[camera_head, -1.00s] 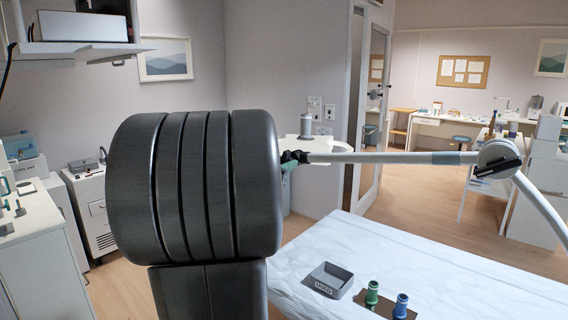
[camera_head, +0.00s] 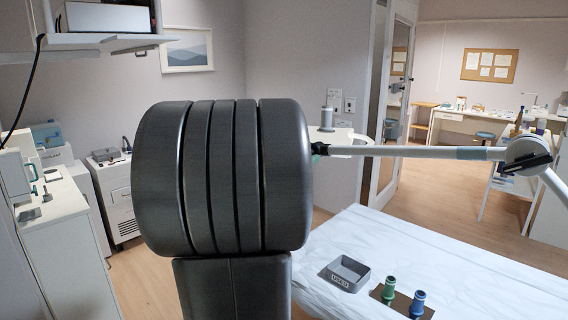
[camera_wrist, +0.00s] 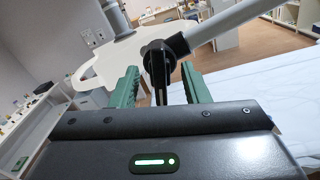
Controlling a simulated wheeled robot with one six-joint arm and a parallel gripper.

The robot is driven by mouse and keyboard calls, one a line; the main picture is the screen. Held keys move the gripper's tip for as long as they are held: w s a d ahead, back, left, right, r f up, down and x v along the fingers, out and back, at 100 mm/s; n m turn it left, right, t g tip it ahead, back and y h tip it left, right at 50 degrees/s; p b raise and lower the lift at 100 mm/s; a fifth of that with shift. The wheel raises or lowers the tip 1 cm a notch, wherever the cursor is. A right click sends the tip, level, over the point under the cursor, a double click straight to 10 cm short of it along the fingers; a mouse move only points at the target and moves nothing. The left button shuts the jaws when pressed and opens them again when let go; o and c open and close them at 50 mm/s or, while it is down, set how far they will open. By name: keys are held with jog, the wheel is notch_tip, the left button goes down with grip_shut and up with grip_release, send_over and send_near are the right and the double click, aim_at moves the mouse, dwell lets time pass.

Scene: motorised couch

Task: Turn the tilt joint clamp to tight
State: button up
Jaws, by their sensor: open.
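A black clamp joint (camera_wrist: 160,60) sits at the end of a pale support arm in the wrist view, its narrow black part hanging down between my fingers. In the head view the joint (camera_head: 322,149) shows small beside a large dark ribbed shape. My gripper (camera_wrist: 160,86) is open, with one green finger on each side of the black part. I cannot tell whether either finger touches it. In the head view only a bit of green shows by the joint; the rest of my gripper is hidden. The clamp's setting cannot be read.
The pale support arm (camera_head: 420,152) runs right to a round joint (camera_head: 527,155) with a black lever. A white plate (camera_wrist: 95,62) is behind the clamp. The white-covered couch (camera_head: 450,270) below carries a grey tray (camera_head: 345,273) and green and blue posts.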

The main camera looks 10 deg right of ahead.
jog(key=b+v, duration=0.1)
jog(key=v, duration=1.2)
jog(key=shift+b, duration=0.4)
jog(key=shift+w+d, duration=0.1)
jog(key=shift+w, duration=0.05)
jog(key=p+x, duration=0.2)
jog(key=x, duration=1.1)
jog(key=shift+w+d, duration=0.15)
jog(key=shift+d, duration=0.1)
